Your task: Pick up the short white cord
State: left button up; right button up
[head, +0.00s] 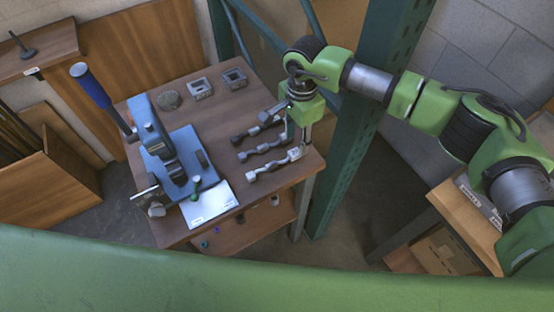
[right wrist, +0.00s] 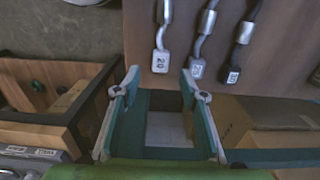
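Three cord-like pieces lie in a row near the right edge of the brown table (head: 228,145) in the head view. The nearest has the palest end and looks like the white cord (head: 272,164). In the right wrist view it is the leftmost piece (right wrist: 162,38), with a white end marked 20. My right gripper (head: 304,142) is over the table's right edge, beside that end. In the right wrist view the gripper (right wrist: 160,76) is open and empty, its fingertips apart on either side of the line of the white end. My left gripper is not in view.
A blue press (head: 172,150) with a long lever stands on the table's left, with a white sheet (head: 209,204) in front. Two grey metal blocks (head: 234,79) and a round grey piece (head: 169,100) sit at the back. A green post (head: 350,130) stands right of the table.

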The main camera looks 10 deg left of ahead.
aim_at(296, 151)
jog(key=shift+f+p, duration=0.3)
notch_tip(296, 151, down, 4)
jog(key=shift+d+r+p, duration=0.1)
jog(key=shift+r+p, duration=0.15)
jog(key=shift+p, duration=0.7)
jog(key=shift+w+f, duration=0.1)
jog(key=shift+f, duration=0.5)
grip_shut()
